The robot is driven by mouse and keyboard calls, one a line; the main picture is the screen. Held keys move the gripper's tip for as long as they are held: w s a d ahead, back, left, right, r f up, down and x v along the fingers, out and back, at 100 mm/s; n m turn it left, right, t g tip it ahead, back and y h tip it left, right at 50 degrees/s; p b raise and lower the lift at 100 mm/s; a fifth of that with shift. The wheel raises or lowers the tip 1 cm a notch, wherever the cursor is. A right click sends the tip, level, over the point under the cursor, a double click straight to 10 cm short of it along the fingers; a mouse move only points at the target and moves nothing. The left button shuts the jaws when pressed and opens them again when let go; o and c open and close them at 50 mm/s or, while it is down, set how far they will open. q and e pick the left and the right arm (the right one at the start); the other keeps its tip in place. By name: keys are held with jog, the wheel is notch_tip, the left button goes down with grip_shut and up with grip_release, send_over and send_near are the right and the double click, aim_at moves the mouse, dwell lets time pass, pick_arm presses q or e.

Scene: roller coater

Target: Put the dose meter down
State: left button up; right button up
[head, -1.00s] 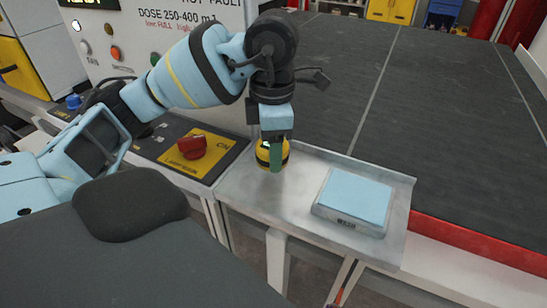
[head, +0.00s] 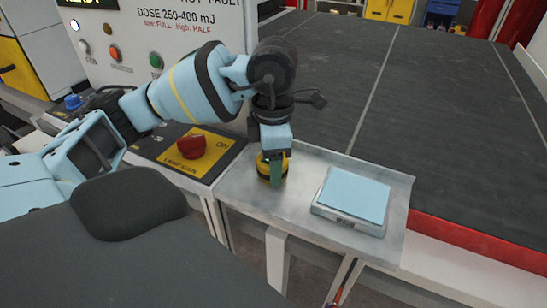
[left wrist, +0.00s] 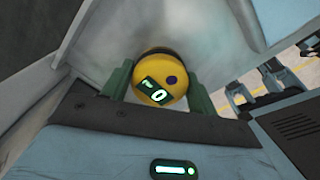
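The dose meter (head: 264,168) is a round yellow and black puck. My left gripper (head: 273,170) points down and is shut on it, just over or on the metal tray (head: 260,205), near its left back part. I cannot tell whether the meter touches the tray.
A light blue pad on a grey block (head: 352,197) sits on the tray's right side. A red rotary switch (head: 192,147) on a yellow plate is left of the tray. A dark conveyor belt (head: 400,110) lies behind. Bare tray lies between the meter and the block.

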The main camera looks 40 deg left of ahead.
pick_arm(q)
jog(key=o, duration=0.3)
jog(key=shift+o, duration=0.2)
jog(key=shift+r, duration=0.1)
pick_arm(e)
jog(key=shift+w, duration=0.15)
pick_arm(q)
jog(key=shift+r, duration=0.25)
notch_tip(320, 180, up, 12)
jog(key=p, duration=0.2)
pick_arm(e)
jog(key=w+r, duration=0.2)
jog(key=r, duration=0.1)
jog(key=shift+d+t, duration=0.2)
jog(key=shift+t, duration=0.2)
pick_arm(q)
jog(key=shift+d+f, duration=0.1)
jog(key=shift+f, duration=0.1)
